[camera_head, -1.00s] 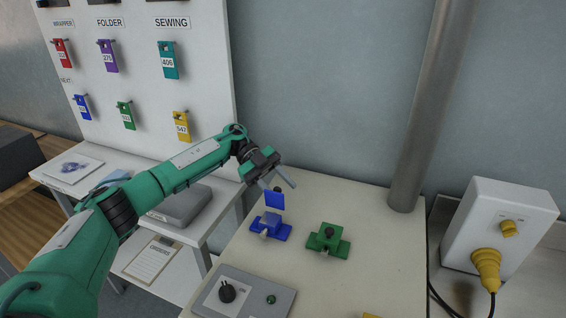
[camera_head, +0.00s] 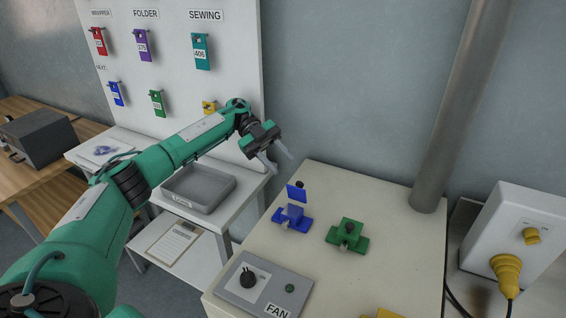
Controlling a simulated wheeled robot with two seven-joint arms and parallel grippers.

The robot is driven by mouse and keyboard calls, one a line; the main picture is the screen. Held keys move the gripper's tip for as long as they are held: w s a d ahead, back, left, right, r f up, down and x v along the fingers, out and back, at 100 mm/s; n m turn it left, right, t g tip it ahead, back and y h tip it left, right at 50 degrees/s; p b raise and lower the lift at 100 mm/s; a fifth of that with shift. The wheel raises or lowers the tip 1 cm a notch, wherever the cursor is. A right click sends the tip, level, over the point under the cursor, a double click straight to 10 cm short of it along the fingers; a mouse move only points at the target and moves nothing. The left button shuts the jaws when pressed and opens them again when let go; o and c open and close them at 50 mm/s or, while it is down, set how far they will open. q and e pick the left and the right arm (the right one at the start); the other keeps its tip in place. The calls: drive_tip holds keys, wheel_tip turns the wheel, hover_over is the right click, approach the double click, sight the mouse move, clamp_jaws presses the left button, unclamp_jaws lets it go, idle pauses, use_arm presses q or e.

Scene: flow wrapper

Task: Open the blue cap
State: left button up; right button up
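The blue cap (camera_head: 297,193) stands raised, about upright, above its blue base (camera_head: 291,217) on the white cabinet top. A dark knob sits at the cap's upper edge. My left gripper (camera_head: 281,163) is above and slightly left of the cap, apart from it. Its two grey fingers are spread with nothing between them. My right gripper is not in view.
A green unit (camera_head: 347,235) with a dark knob sits right of the blue one. A grey FAN switch panel (camera_head: 263,290) is in front. A pipe (camera_head: 445,130) rises behind right. A grey tray (camera_head: 198,188) stands on the left table.

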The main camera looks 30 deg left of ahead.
use_arm(q)
drive_tip(key=s+a+r, duration=0.1)
drive_tip(key=a+r, duration=0.2)
drive_tip(key=a, duration=0.4)
drive_tip(key=shift+p, duration=0.4)
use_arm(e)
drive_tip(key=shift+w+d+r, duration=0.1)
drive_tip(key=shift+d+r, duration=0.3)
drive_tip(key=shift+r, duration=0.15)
use_arm(q)
drive_tip(key=shift+a, duration=0.1)
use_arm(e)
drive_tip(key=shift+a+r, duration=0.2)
use_arm(q)
drive_tip(key=shift+o, duration=0.2)
drive_tip(key=shift+f, duration=0.15)
